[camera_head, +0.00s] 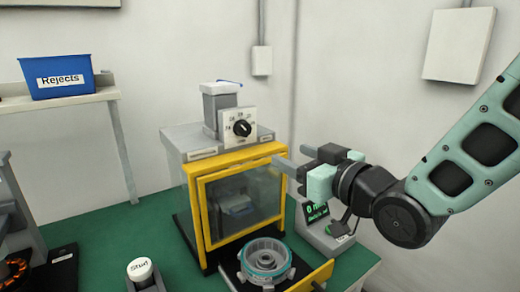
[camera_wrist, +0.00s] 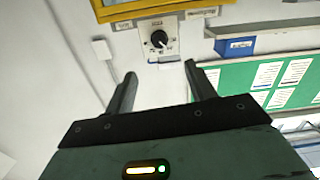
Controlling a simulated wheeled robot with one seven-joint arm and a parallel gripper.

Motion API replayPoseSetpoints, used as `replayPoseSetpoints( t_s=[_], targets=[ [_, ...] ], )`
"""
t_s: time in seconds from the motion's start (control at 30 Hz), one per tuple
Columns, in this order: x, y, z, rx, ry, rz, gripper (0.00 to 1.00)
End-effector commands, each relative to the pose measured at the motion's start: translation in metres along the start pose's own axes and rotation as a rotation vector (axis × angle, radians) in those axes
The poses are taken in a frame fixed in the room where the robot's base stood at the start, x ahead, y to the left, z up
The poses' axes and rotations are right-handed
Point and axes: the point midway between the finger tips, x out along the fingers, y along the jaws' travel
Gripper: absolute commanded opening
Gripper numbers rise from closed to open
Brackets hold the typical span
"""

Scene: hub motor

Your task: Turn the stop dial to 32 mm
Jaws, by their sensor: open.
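The stop dial is a black knob (camera_head: 242,128) on a white scale plate (camera_head: 230,122), on top of the yellow-framed machine (camera_head: 200,180). In the wrist view the knob (camera_wrist: 159,39) sits ahead, between and beyond my fingertips. The scale numbers are too small to read with certainty, so I cannot tell the setting. My gripper (camera_head: 291,161) is open and empty, to the right of the dial and lower in the head view. Its two fingers (camera_wrist: 160,70) are spread apart and do not touch the knob.
The machine has a clear front window in a yellow frame. A round metal motor housing (camera_head: 265,260) sits before it. A small unit with a green display (camera_head: 317,212) stands under my gripper. A blue Rejects bin (camera_head: 56,77) stands on a shelf.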

Motion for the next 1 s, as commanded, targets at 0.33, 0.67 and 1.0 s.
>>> replayPoseSetpoints(
  t_s=[0.33,0.67,1.0],
  targets=[
    [0.012,0.002,-0.011,-0.001,0.028,0.001,0.55],
    [0.03,0.002,-0.01,-0.003,0.026,0.001,0.55],
    [0.103,0.002,-0.01,-0.002,0.03,0.002,0.55]
  ],
)
